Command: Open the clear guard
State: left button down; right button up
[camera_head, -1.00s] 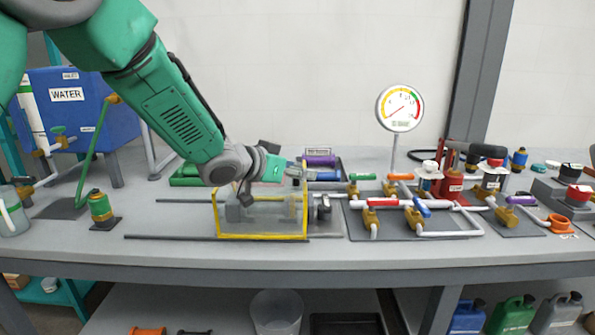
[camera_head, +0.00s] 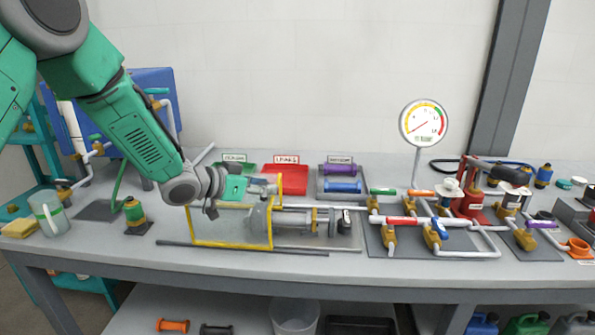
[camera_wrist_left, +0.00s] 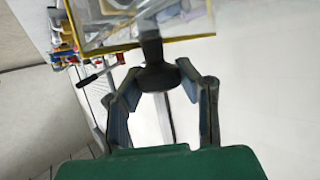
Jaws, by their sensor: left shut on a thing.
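The clear guard (camera_head: 230,242) is a see-through box with yellow edges on the bench. It stands at the left part of its rails (camera_head: 245,248). The grey pump and motor (camera_head: 295,221) is largely uncovered to the right of it; its left end still shows behind the guard's right edge. My left gripper (camera_head: 262,186) is at the top of the guard. In the left wrist view it (camera_wrist_left: 160,88) is shut around a dark knob (camera_wrist_left: 157,76) beside the guard's yellow edge (camera_wrist_left: 110,48). My right gripper is not in view.
A piping panel with valves (camera_head: 440,225) and a round gauge (camera_head: 424,122) stand to the right. Red (camera_head: 290,180) and grey (camera_head: 341,197) trays lie behind. A green and brass part (camera_head: 134,211) and a jug (camera_head: 47,212) stand to the left.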

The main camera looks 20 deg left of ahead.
pick_arm(q)
jog(key=a+p, duration=0.1)
jog(key=a, duration=0.1)
jog(key=s+a+p, duration=0.1)
jog(key=a, duration=0.2)
jog(key=s+a+p, duration=0.1)
jog(key=a, duration=0.1)
jog(key=shift+s+a, duration=0.1)
jog(key=shift+a, duration=0.05)
jog(key=shift+s+a+f+p, duration=0.15)
jog(key=shift+a+p, duration=0.1)
jog(key=shift+a, duration=0.15)
jog(key=shift+s+a+f+p, duration=0.1)
jog(key=shift+s+a+p, duration=0.05)
jog(key=shift+a+p, duration=0.15)
jog(key=c, duration=1.1)
grip_release()
jog(key=shift+r, duration=0.1)
jog(key=shift+w, duration=0.1)
jog(key=shift+r, duration=0.1)
